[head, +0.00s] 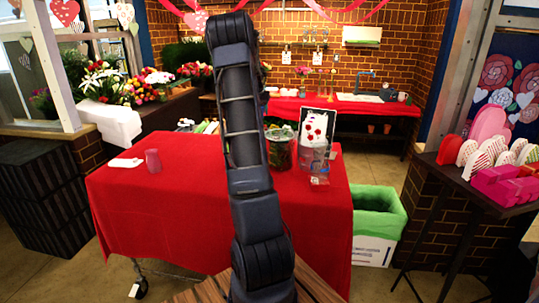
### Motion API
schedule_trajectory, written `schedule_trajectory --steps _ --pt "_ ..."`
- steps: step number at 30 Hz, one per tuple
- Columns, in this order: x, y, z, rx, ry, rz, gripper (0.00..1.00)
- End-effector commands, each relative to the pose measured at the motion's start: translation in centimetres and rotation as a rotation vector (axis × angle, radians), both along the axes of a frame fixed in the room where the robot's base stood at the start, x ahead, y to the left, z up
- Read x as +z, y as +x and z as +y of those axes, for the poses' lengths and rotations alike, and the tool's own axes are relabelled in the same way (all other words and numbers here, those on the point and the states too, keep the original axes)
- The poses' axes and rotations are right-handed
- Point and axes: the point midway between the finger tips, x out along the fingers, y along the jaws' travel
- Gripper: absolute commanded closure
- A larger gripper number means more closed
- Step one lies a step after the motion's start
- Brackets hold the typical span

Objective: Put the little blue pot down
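I cannot make out a little blue pot in the head view. My arm rises through the middle of the picture and hides part of the table behind it. My gripper cannot be seen, so what it holds does not show. A table with a red cloth (130,205) stands in front of me. A small mauve-pink cup (153,160) stands upright on its left part. A clear glass container (314,157) and a dark green glass jar (280,150) stand on its right part.
A white flat item (126,162) lies left of the cup. A card with red flowers (316,127) stands behind the glass container. A green-lined bin (379,214) is right of the table. A side table with pink and white hearts (490,160) is far right. The cloth's front left is bare.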

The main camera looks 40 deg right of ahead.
Motion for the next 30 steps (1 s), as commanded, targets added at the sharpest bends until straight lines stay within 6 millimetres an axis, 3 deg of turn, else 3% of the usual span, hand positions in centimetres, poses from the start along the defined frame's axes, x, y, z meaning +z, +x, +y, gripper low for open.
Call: schedule_trajectory --steps 1,6,11,30 --pt "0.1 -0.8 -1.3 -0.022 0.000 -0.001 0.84" --pt "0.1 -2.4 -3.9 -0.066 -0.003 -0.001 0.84" --pt "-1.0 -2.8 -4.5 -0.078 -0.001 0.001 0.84" --pt "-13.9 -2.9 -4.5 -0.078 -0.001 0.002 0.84"
